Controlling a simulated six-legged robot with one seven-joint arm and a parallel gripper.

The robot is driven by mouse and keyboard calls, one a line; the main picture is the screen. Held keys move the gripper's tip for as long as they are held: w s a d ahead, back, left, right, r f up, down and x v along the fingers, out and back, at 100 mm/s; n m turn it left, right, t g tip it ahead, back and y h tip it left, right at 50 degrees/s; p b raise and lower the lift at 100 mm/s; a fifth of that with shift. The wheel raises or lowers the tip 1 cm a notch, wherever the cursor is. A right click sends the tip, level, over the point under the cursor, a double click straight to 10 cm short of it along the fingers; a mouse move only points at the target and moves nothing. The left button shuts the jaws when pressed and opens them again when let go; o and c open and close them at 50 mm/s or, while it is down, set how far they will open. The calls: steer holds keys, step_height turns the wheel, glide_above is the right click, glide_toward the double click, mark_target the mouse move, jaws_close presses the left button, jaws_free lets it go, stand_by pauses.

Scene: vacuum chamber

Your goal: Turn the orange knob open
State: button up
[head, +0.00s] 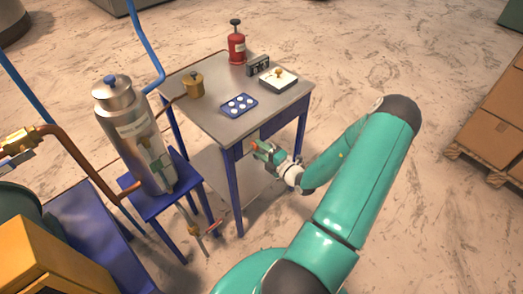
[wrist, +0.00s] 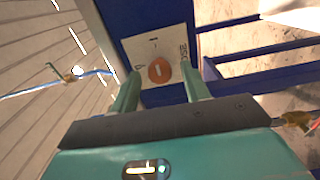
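The orange knob (wrist: 160,70) is round with a pale mark in its middle. It sits on a white plate (wrist: 171,44) fixed to the blue table's side, and the plate's printed lettering is partly hidden. My gripper (wrist: 160,78) faces the plate, with one finger to the left of the knob and one to the right. The fingers are apart, with clear gaps to the knob. I cannot tell how far the fingertips are from the plate. In the head view my gripper (head: 263,151) is at the table's front side, below the top.
The table (head: 215,119) holds a red bottle (head: 237,48), a brass pot (head: 194,85), a blue tray (head: 238,112) and a white box (head: 285,83). A metal cylinder (head: 130,130) stands on a blue stand to the left. Boxes (head: 495,125) are at the right. The floor right of the table is clear.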

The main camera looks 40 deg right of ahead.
steer(key=shift+s, duration=0.1)
steer(key=s, duration=1.3)
steer(key=shift+s+d, duration=0.2)
steer(key=shift+s, duration=0.1)
steer(key=w+a+r+n+g+y, duration=0.3)
steer(key=a+r+n+g+y, duration=0.35)
steer(key=a+n, duration=0.65)
steer(key=w+a+r+n+g+y, duration=0.25)
steer(key=a+r+n+g, duration=0.6)
steer(key=n, duration=0.75)
steer(key=s+a+r+n+t+h, duration=0.1)
steer(key=s+a+r+n+h, duration=0.2)
steer(key=r+n, duration=0.6)
steer(key=s+a+r+n+t+h, duration=0.1)
steer(key=s+a+r+n+h, duration=0.3)
steer(key=r+n, duration=0.5)
steer(key=a+n+h, duration=0.2)
steer(key=a+n, duration=0.1)
steer(key=n, duration=0.3)
steer(key=shift+r+n+t+h, duration=0.2)
steer(key=shift+n+t+h, duration=0.1)
steer(key=shift+n, duration=0.1)
